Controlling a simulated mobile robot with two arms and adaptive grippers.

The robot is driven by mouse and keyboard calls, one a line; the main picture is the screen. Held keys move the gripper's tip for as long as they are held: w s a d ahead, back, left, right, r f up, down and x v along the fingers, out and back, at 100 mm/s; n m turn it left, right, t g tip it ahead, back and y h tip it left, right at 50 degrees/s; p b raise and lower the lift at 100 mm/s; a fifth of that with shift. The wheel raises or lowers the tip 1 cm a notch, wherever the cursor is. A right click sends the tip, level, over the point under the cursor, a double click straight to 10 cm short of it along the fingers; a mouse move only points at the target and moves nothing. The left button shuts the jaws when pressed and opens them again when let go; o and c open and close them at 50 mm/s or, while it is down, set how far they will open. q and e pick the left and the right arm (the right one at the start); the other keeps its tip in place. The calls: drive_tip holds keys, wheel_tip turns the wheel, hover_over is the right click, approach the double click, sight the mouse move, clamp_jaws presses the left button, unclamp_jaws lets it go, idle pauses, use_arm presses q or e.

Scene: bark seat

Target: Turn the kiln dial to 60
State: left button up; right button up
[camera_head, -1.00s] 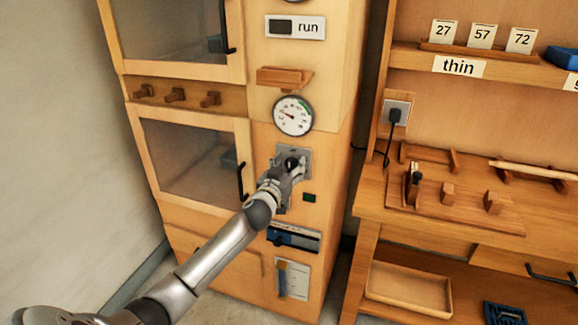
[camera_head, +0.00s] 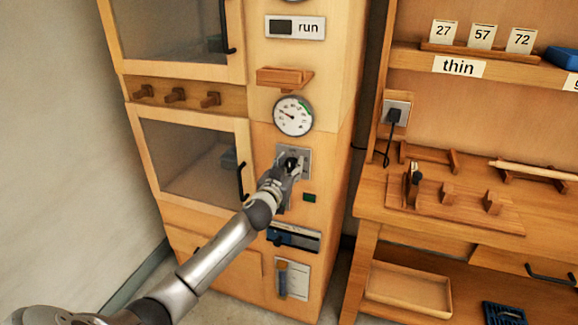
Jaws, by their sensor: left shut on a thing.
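The kiln (camera_head: 262,210) is a tall wooden cabinet with glass doors at the left. A round white gauge (camera_head: 293,116) with a green arc and a dark needle sits on its front; the needle points to the upper left and its numbers are too small to read surely. Below it is a grey plate (camera_head: 305,157) with a dark knob, the kiln dial (camera_head: 291,162), on it. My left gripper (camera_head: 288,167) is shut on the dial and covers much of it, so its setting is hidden. My right gripper is not in view.
A small dark green indicator (camera_head: 309,198) and a blue-and-grey slotted unit (camera_head: 293,237) are below the dial. A wooden ledge (camera_head: 284,78) juts out above the gauge. A workbench (camera_head: 470,205) stands close at the right.

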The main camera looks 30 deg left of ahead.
use_arm(q)
drive_tip(key=m, duration=0.4)
drive_tip(key=shift+d+p, duration=0.2)
drive_tip(key=shift+p, duration=0.15)
drive_tip(key=m, duration=0.4)
drive_tip(key=shift+w+d+f+m, duration=0.1)
drive_tip(key=shift+d+f+m, duration=0.1)
drive_tip(key=shift+m, duration=0.1)
drive_tip(key=m, duration=0.2)
drive_tip(key=m+p, duration=0.1)
drive_tip(key=m, duration=0.1)
drive_tip(key=shift+f+m, duration=0.2)
drive_tip(key=shift+m, duration=0.1)
drive_tip(key=shift+a+f+m+p, duration=0.2)
drive_tip(key=shift+m+p, duration=0.55)
drive_tip(key=shift+m, duration=2.9)
drive_tip(key=shift+a+f+m+p, duration=0.1)
drive_tip(key=shift+f+m+p, duration=0.45)
drive_tip(key=shift+m, duration=3.05)
drive_tip(key=shift+a+f+m+p, duration=0.1)
drive_tip(key=shift+m+p, duration=0.85)
drive_tip(key=shift+m, duration=2.7)
drive_tip(key=o, duration=0.9)
drive_tip(key=shift+r, duration=0.1)
